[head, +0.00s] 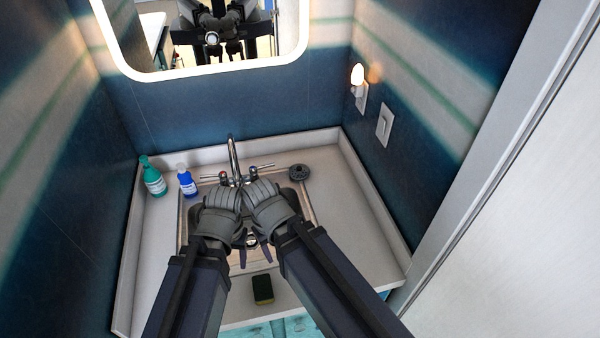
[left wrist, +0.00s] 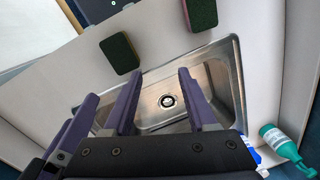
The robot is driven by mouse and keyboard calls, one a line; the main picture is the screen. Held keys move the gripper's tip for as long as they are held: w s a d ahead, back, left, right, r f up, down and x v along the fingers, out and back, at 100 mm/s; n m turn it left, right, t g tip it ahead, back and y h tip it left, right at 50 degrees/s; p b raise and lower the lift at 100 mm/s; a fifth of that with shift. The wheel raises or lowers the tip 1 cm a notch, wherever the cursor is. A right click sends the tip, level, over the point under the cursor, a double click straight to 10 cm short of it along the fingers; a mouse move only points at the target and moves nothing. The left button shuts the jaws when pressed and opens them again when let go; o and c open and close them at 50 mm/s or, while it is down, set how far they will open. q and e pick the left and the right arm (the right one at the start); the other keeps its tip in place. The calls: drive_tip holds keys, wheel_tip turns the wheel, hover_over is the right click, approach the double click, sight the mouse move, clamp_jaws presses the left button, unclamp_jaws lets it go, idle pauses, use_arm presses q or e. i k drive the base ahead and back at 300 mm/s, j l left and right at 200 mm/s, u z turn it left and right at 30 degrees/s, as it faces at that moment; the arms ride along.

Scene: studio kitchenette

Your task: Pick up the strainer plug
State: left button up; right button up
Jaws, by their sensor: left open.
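A dark grey round piece, which looks like the strainer plug (head: 298,172), lies on the counter just right of the sink in the head view. I do not make it out in the left wrist view. My left gripper (head: 241,248) is over the sink, left of and nearer than this piece; in the left wrist view its open purple fingers (left wrist: 159,82) have nothing between them but sink and counter. My right gripper (head: 264,250) is close beside it over the sink; its jaw opening is hidden. The steel sink (left wrist: 222,73) has a round drain (left wrist: 167,101).
The faucet (head: 233,160) stands behind the sink. A teal bottle (head: 153,178) and a blue bottle (head: 187,182) stand at the left. A sponge (head: 263,289) lies at the front; the left wrist view shows two sponges (left wrist: 119,53) (left wrist: 200,13). The right counter is clear.

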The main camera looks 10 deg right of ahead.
sight(294, 170)
drive_tip(key=k+j+z, duration=0.1)
drive_tip(key=z, duration=0.25)
drive_tip(key=k+j+z, duration=0.1)
drive_tip(key=z, duration=0.3)
drive_tip(key=k+j+z, duration=0.1)
drive_tip(key=z, duration=0.25)
